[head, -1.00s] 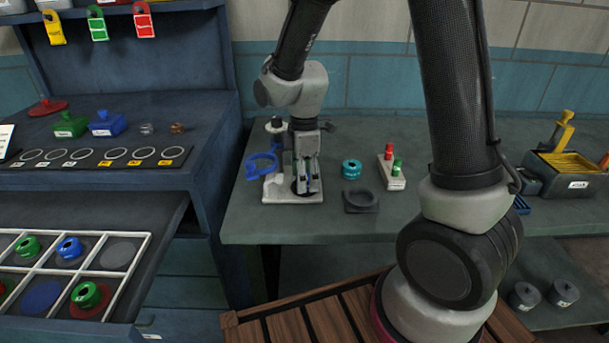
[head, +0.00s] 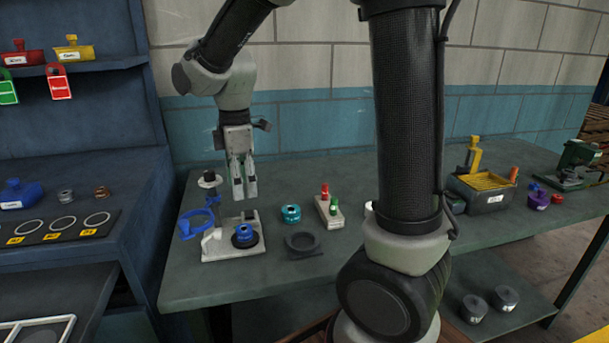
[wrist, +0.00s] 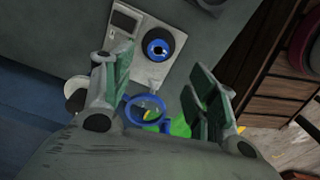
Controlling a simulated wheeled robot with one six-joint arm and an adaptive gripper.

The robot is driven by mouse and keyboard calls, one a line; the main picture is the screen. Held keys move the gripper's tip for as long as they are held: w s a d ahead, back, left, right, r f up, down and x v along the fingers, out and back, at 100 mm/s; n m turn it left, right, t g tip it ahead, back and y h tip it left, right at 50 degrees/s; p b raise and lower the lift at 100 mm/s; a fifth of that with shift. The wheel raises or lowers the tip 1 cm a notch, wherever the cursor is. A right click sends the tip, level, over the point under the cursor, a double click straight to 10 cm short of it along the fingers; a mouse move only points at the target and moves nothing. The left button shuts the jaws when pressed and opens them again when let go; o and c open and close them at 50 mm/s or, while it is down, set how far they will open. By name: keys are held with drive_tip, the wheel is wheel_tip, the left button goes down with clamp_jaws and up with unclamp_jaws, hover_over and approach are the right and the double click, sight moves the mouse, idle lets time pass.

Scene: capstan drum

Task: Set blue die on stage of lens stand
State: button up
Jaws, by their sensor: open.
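The blue die (head: 244,234) sits on the dark round stage of the lens stand (head: 222,252), a pale base with a post at its left. In the wrist view the blue die (wrist: 158,47) also rests on the stand's stage. The stand's blue lens ring (head: 196,224) is swung out to the left, clear of the stage. My gripper (head: 245,196) is open and empty, above and apart from the die. In the wrist view its fingers (wrist: 165,95) are spread with nothing between them.
A teal ring-shaped piece (head: 291,213) and a dark holder (head: 303,242) stand right of the lens stand. The dark cabinet (head: 80,110) rises close at the left.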

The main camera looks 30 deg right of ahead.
drive_tip(key=s+d+r+m+t, duration=0.2)
drive_tip(key=s+d+r+m, duration=0.2)
drive_tip(key=s+d+m, duration=0.3)
drive_tip(key=s+d+r+m+t, duration=0.2)
drive_tip(key=s+d+r+m, duration=0.1)
drive_tip(key=s+d+m, duration=0.4)
drive_tip(key=s+m, duration=0.2)
drive_tip(key=s, duration=0.2)
drive_tip(key=shift+s+d+r, duration=0.15)
drive_tip(key=shift+s+r, duration=0.15)
drive_tip(key=shift+r, duration=0.05)
